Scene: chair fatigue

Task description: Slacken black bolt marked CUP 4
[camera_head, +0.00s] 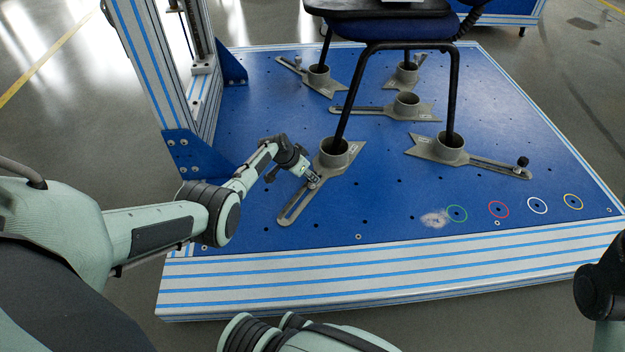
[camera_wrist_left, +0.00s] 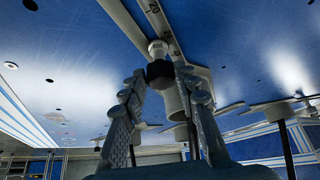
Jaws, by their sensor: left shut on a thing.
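My left gripper (camera_head: 313,180) is at the slotted arm of the front-left cup bracket (camera_head: 288,210), just below its grey cup (camera_head: 334,152). In the left wrist view its two fingers (camera_wrist_left: 161,78) are closed around a black bolt head (camera_wrist_left: 159,72), below a pale collar on the slotted plate (camera_wrist_left: 150,12) with scale numbers. The gripper hides this bolt in the head view. A chair leg stands in the cup. The bracket's label is too small to read. My right gripper is not in view.
Another cup bracket (camera_head: 450,150) stands at the right, with a black knob (camera_head: 523,162) on its slot. Several more brackets stand behind, under the black chair (camera_head: 390,25). The blue plate's front (camera_head: 380,215) is clear.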

